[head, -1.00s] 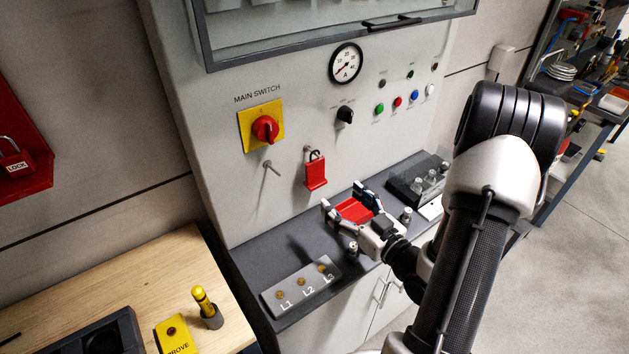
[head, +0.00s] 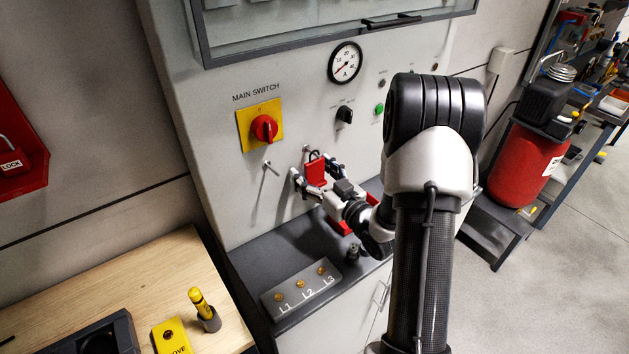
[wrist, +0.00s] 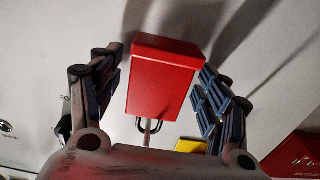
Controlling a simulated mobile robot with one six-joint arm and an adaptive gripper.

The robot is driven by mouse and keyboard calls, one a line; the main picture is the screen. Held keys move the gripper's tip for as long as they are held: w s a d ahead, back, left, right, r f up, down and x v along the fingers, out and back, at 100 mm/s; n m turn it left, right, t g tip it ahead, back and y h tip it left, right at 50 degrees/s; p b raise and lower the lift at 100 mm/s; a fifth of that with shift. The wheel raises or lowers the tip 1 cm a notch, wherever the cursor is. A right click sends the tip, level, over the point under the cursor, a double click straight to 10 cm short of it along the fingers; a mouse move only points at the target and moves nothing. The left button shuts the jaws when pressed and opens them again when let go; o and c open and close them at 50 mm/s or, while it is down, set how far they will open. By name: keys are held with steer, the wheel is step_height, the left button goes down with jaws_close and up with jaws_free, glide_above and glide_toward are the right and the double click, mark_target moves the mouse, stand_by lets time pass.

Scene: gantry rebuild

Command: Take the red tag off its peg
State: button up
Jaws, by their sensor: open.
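The red tag (head: 316,173) hangs by its dark loop on a peg on the grey panel, below and right of the main switch. In the wrist view the tag (wrist: 165,80) fills the middle, with its loop (wrist: 148,127) at its lower edge in the picture. My gripper (head: 317,176) is open, with one finger on each side of the tag. In the wrist view a gap shows between the tag and the left finger; the right finger is close to the tag's edge, and I cannot tell whether it touches.
A bare peg (head: 266,168) sticks out left of the tag, under the red main switch knob (head: 264,128). Below is a dark ledge (head: 245,270) with the L1–L3 terminal block (head: 302,288) and a red tray (head: 343,228), partly hidden by my arm.

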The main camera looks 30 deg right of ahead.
steer(key=c, duration=1.2)
steer(key=shift+r, duration=0.1)
